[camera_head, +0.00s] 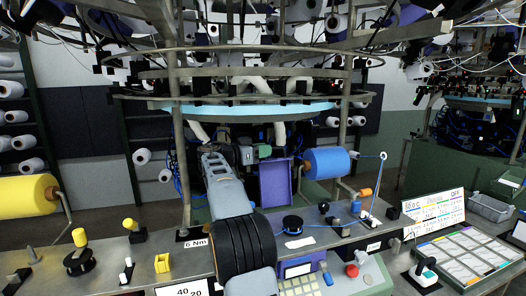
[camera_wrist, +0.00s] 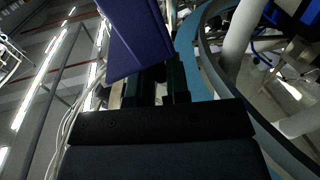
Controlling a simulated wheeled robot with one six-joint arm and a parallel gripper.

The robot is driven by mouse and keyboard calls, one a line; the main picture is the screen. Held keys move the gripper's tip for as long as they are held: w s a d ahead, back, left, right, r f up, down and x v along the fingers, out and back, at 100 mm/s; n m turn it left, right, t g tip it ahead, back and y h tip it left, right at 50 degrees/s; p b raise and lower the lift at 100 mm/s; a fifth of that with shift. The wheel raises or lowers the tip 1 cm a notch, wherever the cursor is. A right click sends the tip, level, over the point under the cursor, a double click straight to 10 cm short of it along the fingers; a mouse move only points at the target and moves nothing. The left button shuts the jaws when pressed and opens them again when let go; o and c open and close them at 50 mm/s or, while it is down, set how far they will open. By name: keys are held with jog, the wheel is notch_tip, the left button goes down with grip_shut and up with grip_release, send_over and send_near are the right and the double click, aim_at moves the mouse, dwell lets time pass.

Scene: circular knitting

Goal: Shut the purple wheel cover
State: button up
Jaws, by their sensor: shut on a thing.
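The purple wheel cover (camera_head: 275,182) stands open below the machine's blue ring, left of the blue yarn cone. In the wrist view its flat purple panel (camera_wrist: 137,42) reaches down to my fingertips. My gripper (camera_head: 262,152) is at the cover's upper left edge in the head view. In the wrist view my gripper (camera_wrist: 160,75) is shut on the edge of the cover; a small dark part shows between the fingers. The exact contact is partly hidden by the fingers and the dark light.
A blue yarn cone (camera_head: 327,161) stands close right of the cover. A steel post (camera_head: 344,120) and the machine's blue ring (camera_head: 240,110) are near my arm.

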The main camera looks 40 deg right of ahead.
grip_shut()
